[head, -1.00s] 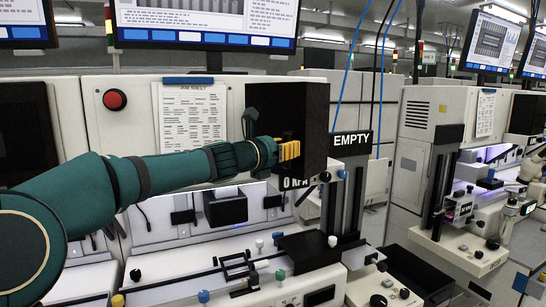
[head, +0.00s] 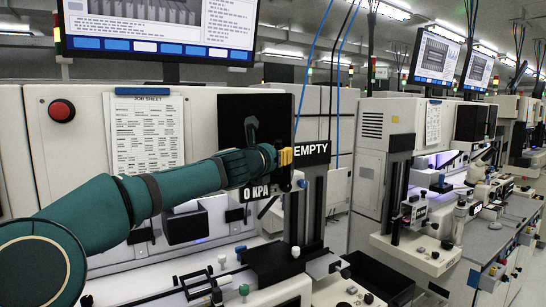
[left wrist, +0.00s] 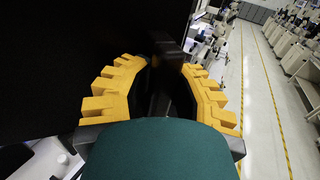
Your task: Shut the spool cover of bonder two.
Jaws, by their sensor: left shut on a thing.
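The spool cover (head: 232,111) is a black square panel on the cream bonder front in the head view. It looks close to flat against the front; I cannot tell whether any gap is left. My left gripper (head: 286,157) is at its lower right edge, with yellow fingers showing. In the left wrist view my left gripper (left wrist: 165,92) has its fingers on either side of a dark part, seemingly the cover's handle (left wrist: 168,60). The black surface of the cover (left wrist: 60,50) fills the left of that view. My right gripper is not in view.
An "EMPTY" sign (head: 312,148) on a dark post stands just right of the cover. A "0 KPA" label (head: 256,191) sits below it. A job sheet (head: 146,135) and red button (head: 61,110) are to the left. More bonders (head: 430,190) stand along the right.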

